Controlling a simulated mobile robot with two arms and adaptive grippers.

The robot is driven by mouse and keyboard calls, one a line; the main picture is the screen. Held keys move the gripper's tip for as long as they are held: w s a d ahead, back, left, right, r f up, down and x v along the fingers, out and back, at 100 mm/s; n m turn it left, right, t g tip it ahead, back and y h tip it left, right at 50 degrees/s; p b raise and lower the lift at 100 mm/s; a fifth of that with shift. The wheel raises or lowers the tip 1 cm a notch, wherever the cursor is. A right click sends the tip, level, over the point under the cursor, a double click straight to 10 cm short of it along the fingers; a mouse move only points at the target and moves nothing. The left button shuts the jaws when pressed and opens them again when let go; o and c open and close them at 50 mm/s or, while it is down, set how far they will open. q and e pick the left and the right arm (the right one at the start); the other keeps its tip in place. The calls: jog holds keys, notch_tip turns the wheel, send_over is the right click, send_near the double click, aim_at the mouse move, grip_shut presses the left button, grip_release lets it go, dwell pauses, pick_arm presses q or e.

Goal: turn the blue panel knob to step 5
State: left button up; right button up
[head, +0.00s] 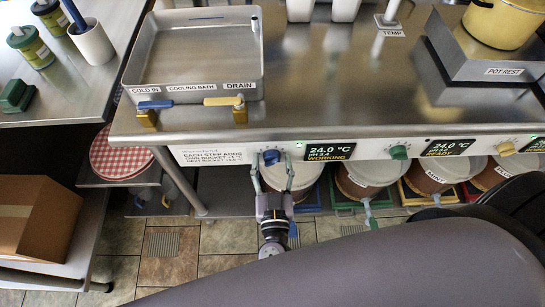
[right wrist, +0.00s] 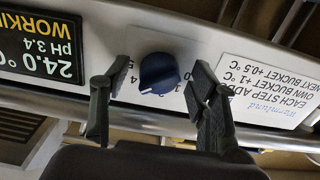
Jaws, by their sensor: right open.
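The blue panel knob (head: 271,157) sits on the white front panel, left of a display reading 24.0 °C, pH 3.4, WORKING. In the right wrist view the blue knob (right wrist: 158,72) appears upside down, with a white mark at its lower left and small numbers around it. A 5 shows at its upper left; the number at the mark is too small to read surely. My right gripper (head: 272,170) is open, its fingers on either side of the knob. The right wrist view shows the gripper (right wrist: 155,98) with gaps between both fingers and the knob. My left gripper is out of view.
A green knob (head: 399,152) and a yellow knob (head: 506,149) sit further right on the panel. Lidded buckets (head: 367,172) stand below it. The cooling bath (head: 194,60), with blue and yellow valve handles, is above. A label (right wrist: 270,88) adjoins the knob.

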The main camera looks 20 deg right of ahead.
jog(key=shift+s, duration=0.1)
jog(key=shift+c, duration=0.6)
jog(key=c, duration=1)
